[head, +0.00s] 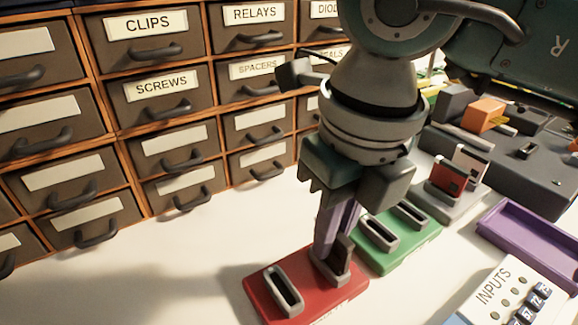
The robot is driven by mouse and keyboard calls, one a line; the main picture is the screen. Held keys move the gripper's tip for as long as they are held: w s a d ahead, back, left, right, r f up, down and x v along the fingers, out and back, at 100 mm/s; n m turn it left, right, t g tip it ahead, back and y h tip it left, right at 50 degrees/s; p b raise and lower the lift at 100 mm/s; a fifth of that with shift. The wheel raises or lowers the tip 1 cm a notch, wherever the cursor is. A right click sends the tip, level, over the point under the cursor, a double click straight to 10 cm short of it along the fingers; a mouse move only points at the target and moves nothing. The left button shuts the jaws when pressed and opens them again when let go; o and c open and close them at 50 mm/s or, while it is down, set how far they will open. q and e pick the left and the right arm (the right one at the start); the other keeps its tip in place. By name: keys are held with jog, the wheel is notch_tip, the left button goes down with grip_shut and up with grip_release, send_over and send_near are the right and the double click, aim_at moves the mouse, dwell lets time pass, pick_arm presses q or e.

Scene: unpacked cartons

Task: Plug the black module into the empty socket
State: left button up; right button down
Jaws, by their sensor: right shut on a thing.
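My right gripper (333,245) points down over the red base (312,310) and is shut on a dark piece, which looks like the black module (343,254). The module stands at the right-hand socket of the red base, mostly hidden by the fingers. I cannot tell how deep it sits. The left-hand socket (283,290) of the red base is a grey-rimmed slot with nothing in it. A green base (415,243) just behind has two slots that look empty. My left gripper is out of view.
A grey base holds a red module (447,177) and a white-faced module (470,161). A purple tray (528,238) and an INPUTS panel (497,308) lie at the right. A labelled drawer cabinet (150,80) stands behind. The white table at left is clear.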

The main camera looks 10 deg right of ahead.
aim_at(342, 238)
pick_arm(q)
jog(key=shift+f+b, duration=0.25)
jog(key=shift+b, duration=0.05)
pick_arm(e)
jog(key=shift+f, duration=0.3)
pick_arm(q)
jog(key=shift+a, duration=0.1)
pick_arm(e)
jog(key=c, duration=0.8)
grip_release()
jog(key=shift+c, duration=0.2)
pick_arm(q)
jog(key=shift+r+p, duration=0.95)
jog(key=shift+p, duration=0.05)
pick_arm(e)
jog(key=r, duration=0.6)
jog(key=s+r, duration=0.1)
jog(key=r, duration=0.3)
jog(key=shift+s+d, duration=0.1)
jog(key=shift+d, duration=0.1)
